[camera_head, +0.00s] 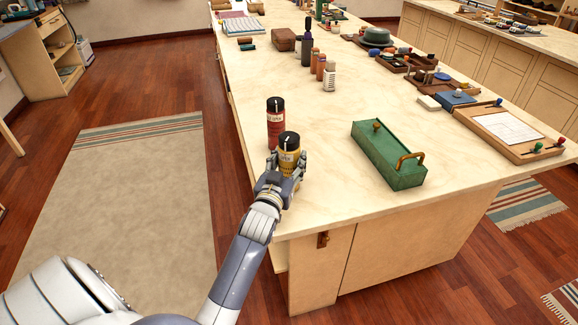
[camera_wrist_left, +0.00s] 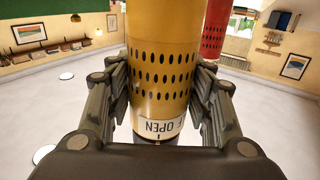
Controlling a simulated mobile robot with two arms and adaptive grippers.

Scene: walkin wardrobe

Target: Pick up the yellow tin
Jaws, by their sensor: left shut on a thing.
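The yellow tin (camera_head: 289,158) has a black top and stands upright near the front left edge of the pale countertop (camera_head: 330,200). My left gripper (camera_head: 287,166) is closed around it, with a finger on each side. In the left wrist view the yellow tin (camera_wrist_left: 164,75) fills the middle between the fingers, showing rows of dark holes and a white label reading "OPEN". I cannot tell whether its base touches the counter. My right gripper is not in view.
A red tin (camera_head: 274,130) with a black top stands just behind the yellow tin. A green toolbox (camera_head: 388,155) with a brass handle lies to the right. Bottles (camera_head: 329,77), a dark bottle (camera_head: 307,50) and trays (camera_head: 506,135) stand farther back. The counter's front middle is clear.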

